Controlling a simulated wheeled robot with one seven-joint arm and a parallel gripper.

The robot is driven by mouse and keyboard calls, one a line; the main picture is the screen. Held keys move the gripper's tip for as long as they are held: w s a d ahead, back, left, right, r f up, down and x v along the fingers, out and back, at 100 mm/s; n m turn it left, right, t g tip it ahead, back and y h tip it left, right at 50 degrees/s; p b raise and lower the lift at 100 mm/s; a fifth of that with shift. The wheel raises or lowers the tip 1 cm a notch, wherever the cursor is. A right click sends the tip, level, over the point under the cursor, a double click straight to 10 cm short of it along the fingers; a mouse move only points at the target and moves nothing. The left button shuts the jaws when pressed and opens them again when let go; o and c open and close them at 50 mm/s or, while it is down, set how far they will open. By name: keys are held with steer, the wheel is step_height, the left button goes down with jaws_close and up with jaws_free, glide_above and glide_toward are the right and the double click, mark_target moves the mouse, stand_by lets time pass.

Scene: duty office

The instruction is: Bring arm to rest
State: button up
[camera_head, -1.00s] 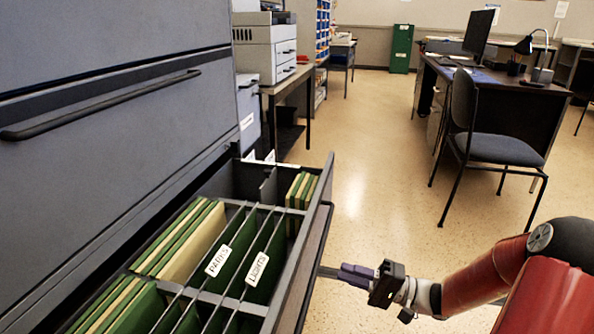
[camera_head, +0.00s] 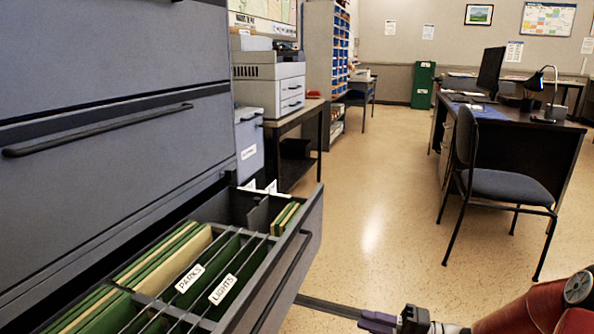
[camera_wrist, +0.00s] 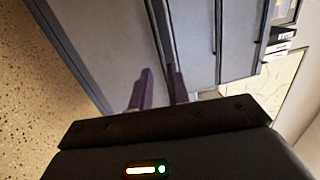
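I see nothing held there. Grey panels lie beyond the fingertips. My red arm runs off at the bottom right of the head view, mostly cut off.
The drawer holds green folders labelled PARKS (camera_head: 190,278) and LIGHTS (camera_head: 222,289). A printer (camera_head: 268,80) stands on a table behind the cabinet (camera_head: 120,60). A chair (camera_head: 500,187) and desk (camera_head: 540,140) are at right. Speckled floor lies open between.

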steer(key=s+a+r+n+g+h, duration=0.1)
steer(key=s+a+n+g+h, duration=0.1)
steer(key=s+a+g+h, duration=0.25)
steer(key=s+a+n+g+h, duration=0.1)
steer(key=s+a+g+h, duration=0.15)
steer(key=s+h, duration=0.35)
steer(key=s+d+r+t+h+p, duration=0.1)
steer(key=s+d+r+t+h, duration=0.5)
steer(key=r, duration=0.4)
steer(key=shift+s+d+t+h, duration=0.25)
steer(key=shift+s+t+h, duration=0.25)
steer(key=shift+s+h, duration=0.65)
steer(key=shift+a, duration=0.1)
